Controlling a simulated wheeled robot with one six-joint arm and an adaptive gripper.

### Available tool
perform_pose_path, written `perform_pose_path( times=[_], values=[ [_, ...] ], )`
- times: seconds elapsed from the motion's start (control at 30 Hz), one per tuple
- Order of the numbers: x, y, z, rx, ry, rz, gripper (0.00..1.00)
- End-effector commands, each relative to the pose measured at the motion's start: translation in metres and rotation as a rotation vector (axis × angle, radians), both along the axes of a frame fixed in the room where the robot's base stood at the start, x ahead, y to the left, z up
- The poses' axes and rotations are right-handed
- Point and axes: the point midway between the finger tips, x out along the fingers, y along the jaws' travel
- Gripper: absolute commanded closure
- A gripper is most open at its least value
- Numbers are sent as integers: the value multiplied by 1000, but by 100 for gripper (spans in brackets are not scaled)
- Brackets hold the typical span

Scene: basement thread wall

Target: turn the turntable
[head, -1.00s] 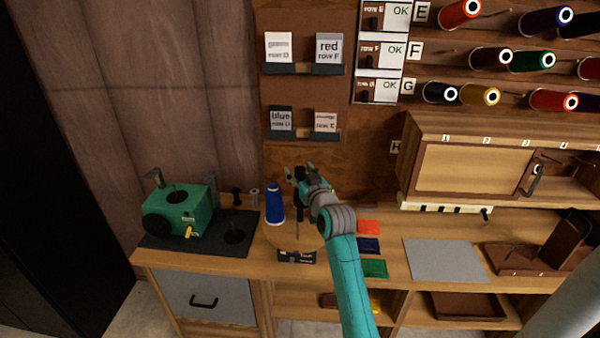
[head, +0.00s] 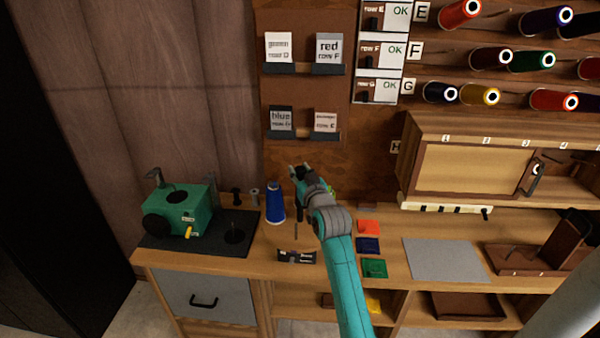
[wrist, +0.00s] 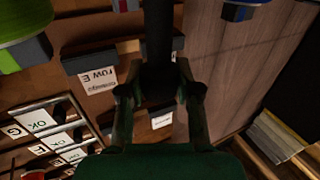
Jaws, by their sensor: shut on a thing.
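The turntable (head: 279,236) is a round light-wood disc on the bench, left of centre in the head view. A blue thread cone (head: 275,205) stands upright on its left side. A dark post (head: 299,213) with a thin shaft below it rises over the disc. My gripper (head: 300,172) is above the turntable, beside the blue cone and apart from it. In the wrist view my gripper (wrist: 159,95) is shut on a dark upright bar (wrist: 158,40) between its fingers. My arm hides the right part of the disc.
A green machine (head: 182,208) stands on a dark mat at left. Orange, blue and green swatches (head: 374,268) lie right of my arm, then a grey mat (head: 443,260). Card holders (head: 303,137) and thread pegs are on the wall behind. A cabinet (head: 475,170) stands at right.

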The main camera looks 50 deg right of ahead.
Motion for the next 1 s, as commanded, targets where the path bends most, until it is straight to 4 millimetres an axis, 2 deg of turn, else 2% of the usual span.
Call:
perform_pose_path(
  times=[1.0],
  values=[
    [2,1,0,-2,2,-487,100]
  ],
)
